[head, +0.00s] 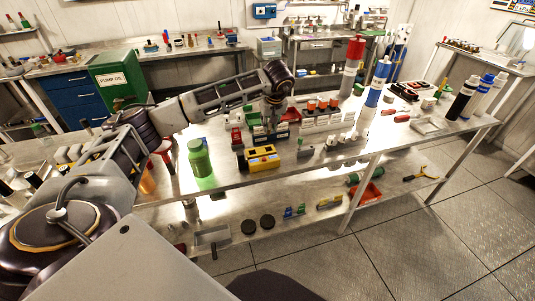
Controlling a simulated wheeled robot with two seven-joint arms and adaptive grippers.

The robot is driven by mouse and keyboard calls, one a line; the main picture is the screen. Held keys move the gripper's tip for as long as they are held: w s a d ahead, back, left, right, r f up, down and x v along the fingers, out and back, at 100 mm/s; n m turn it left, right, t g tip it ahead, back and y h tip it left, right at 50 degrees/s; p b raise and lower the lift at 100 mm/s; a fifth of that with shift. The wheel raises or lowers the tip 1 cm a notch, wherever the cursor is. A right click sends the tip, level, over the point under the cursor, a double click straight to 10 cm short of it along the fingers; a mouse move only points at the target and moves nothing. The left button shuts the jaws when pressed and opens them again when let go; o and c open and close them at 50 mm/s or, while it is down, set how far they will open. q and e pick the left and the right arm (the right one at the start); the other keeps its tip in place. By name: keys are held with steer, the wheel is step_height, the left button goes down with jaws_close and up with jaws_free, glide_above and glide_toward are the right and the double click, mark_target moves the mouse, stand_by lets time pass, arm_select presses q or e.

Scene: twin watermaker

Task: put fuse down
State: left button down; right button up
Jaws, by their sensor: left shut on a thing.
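My left gripper (273,116) points down over the middle of the steel workbench (225,177). It is shut on the fuse, which is too small and too covered by the fingers to make out. Below and around the fingers stand small dark, green and red blocks, close to the gripper; I cannot tell whether it touches them. A yellow box (263,158) with dark openings lies just in front of the gripper. My right gripper is not in view.
A green bottle (200,158) stands left of the yellow box. A red-topped cylinder (352,66) and a blue-and-white cylinder (373,92) stand to the right. Small white and orange-topped items (322,106) crowd the bench's middle. Bare bench shows along the front edge.

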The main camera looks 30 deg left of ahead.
mark_target(269, 133)
arm_select(q)
step_height(269, 133, down, 5)
steer(key=shift+f+p, duration=0.1)
steer(key=shift+p, duration=0.2)
steer(key=shift+f, duration=0.5)
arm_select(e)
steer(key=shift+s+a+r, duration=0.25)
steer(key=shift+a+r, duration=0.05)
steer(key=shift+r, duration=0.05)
arm_select(q)
steer(key=shift+f, duration=1.9)
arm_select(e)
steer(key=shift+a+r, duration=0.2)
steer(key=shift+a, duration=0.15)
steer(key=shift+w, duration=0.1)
arm_select(q)
steer(key=c, duration=1.3)
jaws_free()
steer(key=shift+f, duration=0.1)
steer(key=shift+o, duration=0.2)
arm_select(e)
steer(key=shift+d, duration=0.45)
